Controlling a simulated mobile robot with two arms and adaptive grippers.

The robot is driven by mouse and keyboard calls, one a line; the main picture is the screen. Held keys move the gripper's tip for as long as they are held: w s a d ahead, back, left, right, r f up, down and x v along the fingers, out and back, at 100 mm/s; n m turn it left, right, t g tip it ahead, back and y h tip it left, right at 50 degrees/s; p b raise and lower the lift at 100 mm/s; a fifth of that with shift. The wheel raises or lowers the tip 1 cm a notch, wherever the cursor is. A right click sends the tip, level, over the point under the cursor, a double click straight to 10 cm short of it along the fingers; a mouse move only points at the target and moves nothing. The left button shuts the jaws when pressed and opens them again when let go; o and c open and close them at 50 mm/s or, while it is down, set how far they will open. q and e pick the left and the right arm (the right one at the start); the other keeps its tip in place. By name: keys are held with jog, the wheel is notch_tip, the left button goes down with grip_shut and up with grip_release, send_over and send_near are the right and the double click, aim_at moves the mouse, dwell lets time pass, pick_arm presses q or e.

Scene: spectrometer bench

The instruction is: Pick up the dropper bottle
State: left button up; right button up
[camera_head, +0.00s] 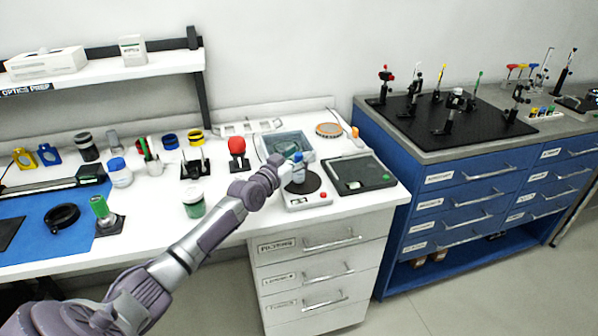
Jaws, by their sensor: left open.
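My left arm reaches in from the lower left. My left gripper (284,163) is open at the bottle's left side, close to its upper part. At this size I cannot tell whether the fingers touch the bottle. The gripper hides part of the bottle's left side. My right gripper is not in view.
A dark tray (375,183) lies right of the device, and a grey-green tray (290,143) lies behind it. A red-topped item (237,152) and a green-lidded jar (194,205) stand to the left. The bench front edge is close to the device.

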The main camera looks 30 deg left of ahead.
pick_arm(q)
grip_shut()
dwell(0.3)
